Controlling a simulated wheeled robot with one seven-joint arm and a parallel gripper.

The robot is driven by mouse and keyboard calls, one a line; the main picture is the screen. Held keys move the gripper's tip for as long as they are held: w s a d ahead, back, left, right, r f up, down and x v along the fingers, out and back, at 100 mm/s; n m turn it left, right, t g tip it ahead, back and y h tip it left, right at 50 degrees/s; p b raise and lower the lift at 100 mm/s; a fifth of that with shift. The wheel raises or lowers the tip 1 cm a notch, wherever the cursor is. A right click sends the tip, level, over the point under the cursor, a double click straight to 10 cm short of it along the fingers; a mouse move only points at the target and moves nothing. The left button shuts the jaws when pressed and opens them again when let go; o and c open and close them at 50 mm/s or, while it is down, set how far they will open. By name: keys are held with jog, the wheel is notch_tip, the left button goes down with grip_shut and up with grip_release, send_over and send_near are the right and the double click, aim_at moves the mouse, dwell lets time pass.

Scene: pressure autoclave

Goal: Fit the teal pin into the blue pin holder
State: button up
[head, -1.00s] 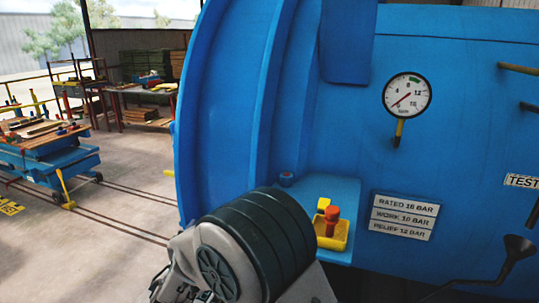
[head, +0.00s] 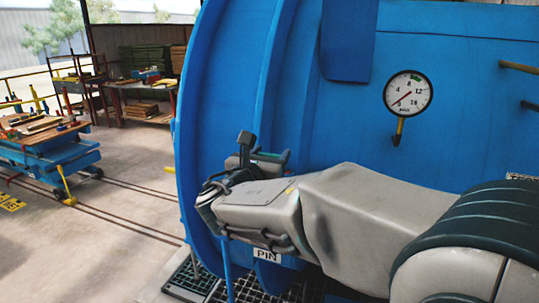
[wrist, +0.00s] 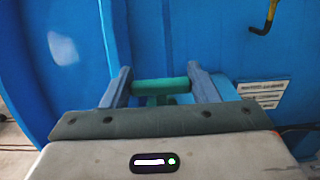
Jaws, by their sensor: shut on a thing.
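My gripper (wrist: 159,78) is shut on the teal pin (wrist: 160,85), which lies crosswise between its two fingers in the wrist view. The pin appears as a T, with a short teal stem under the crossbar. In the head view my gripper (head: 264,150) is raised in front of the blue vessel (head: 430,155), with a bit of the teal pin (head: 268,156) showing between the fingers. I cannot pick out the blue pin holder for certain; blue parts blend together and my arm covers much of the area.
A PIN label (head: 267,254) shows below my forearm. A pressure gauge (head: 408,93) is on the vessel. Dark floor grating (head: 190,284) lies at the bottom. A blue cart (head: 45,150) stands at the far left, with open floor between.

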jog(key=shift+s+f+b, duration=0.1)
jog(key=shift+f+b, duration=2.65)
jog(key=shift+f, duration=0.15)
jog(key=shift+f+b, duration=0.15)
jog(key=shift+b, duration=0.3)
jog(key=shift+f+b, duration=0.3)
jog(key=shift+f, duration=0.05)
jog(key=shift+f+b, duration=1.7)
jog(key=shift+f, duration=0.15)
jog(key=o, duration=1.1)
jog(key=b+v, duration=0.1)
jog(key=v, duration=1.3)
